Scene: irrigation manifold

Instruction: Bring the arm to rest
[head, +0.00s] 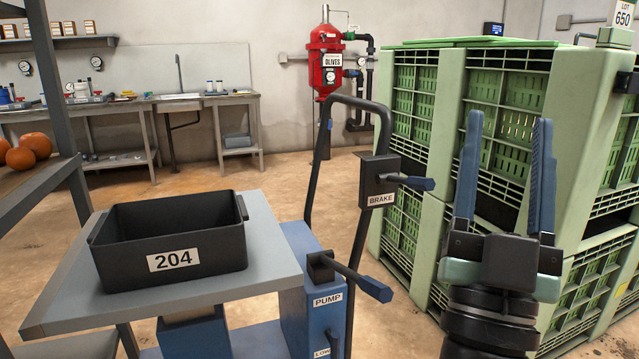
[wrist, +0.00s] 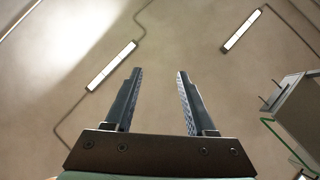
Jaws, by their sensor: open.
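My gripper (head: 505,180) is at the right of the head view, pointing up, in front of the stacked green crates. Its two blue fingers stand apart with nothing between them. In the wrist view the gripper (wrist: 158,100) is also open and empty, with the ceiling behind it. My gripper appears clear of everything around it, though its distance from the crates is hard to tell.
A lift cart (head: 262,297) with levers marked BRAKE and PUMP stands left of my arm. A black bin (head: 120,262) marked 204 sits on it. Green crates (head: 435,150) fill the right. A red tank (head: 325,58) and workbench (head: 190,100) stand behind. Floor between shows clear.

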